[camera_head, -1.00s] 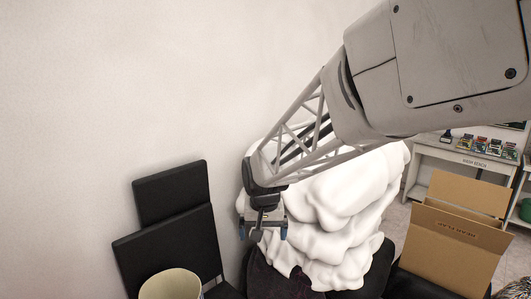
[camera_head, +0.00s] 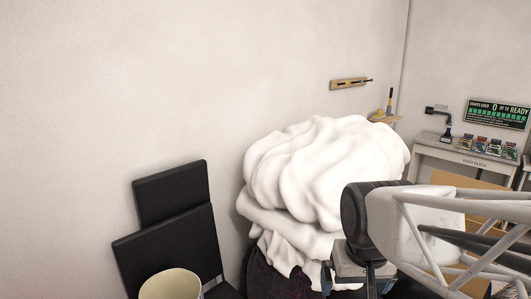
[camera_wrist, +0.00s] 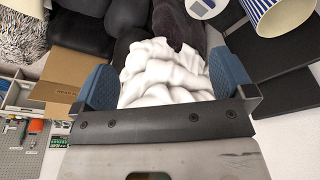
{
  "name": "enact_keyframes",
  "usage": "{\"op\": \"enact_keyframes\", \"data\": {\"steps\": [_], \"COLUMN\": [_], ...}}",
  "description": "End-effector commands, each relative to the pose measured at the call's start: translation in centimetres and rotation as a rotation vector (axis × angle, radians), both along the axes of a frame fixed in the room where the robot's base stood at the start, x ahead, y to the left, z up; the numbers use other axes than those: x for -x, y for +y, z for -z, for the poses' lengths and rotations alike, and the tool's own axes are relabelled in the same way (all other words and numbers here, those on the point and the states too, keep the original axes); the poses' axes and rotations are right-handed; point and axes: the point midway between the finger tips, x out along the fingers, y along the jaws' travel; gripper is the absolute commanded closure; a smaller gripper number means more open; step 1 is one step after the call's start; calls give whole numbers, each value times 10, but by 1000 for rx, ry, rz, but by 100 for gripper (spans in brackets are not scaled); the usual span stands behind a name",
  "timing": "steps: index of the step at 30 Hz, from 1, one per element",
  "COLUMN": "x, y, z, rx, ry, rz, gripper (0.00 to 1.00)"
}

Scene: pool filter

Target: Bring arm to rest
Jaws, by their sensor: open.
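My gripper (camera_wrist: 168,88) shows in the wrist view with its two blue fingers wide apart and nothing between them that it touches. Beyond the fingers lies a large white folded heap (camera_wrist: 163,65). In the head view my arm comes in from the lower right, and the gripper (camera_head: 345,277) is at the bottom, in front of the lower right part of the white heap (camera_head: 315,165). The fingertips are partly hidden at the picture's bottom edge.
Black panels (camera_head: 172,225) lean at the wall on the left, with a cream bucket (camera_head: 172,285) before them. A cardboard box (camera_head: 455,180) is partly hidden behind my arm. A bench (camera_head: 465,160) with small coloured items stands at the right. The upper left is bare wall.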

Motion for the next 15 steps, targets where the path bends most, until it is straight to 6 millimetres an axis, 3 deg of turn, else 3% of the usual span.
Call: {"op": "enact_keyframes", "data": {"steps": [6,15], "x": [43,62], "y": [-17,-24], "z": [5,9], "rx": [8,13], "ry": [-19,-25], "rz": [11,13], "gripper": [0,0]}}
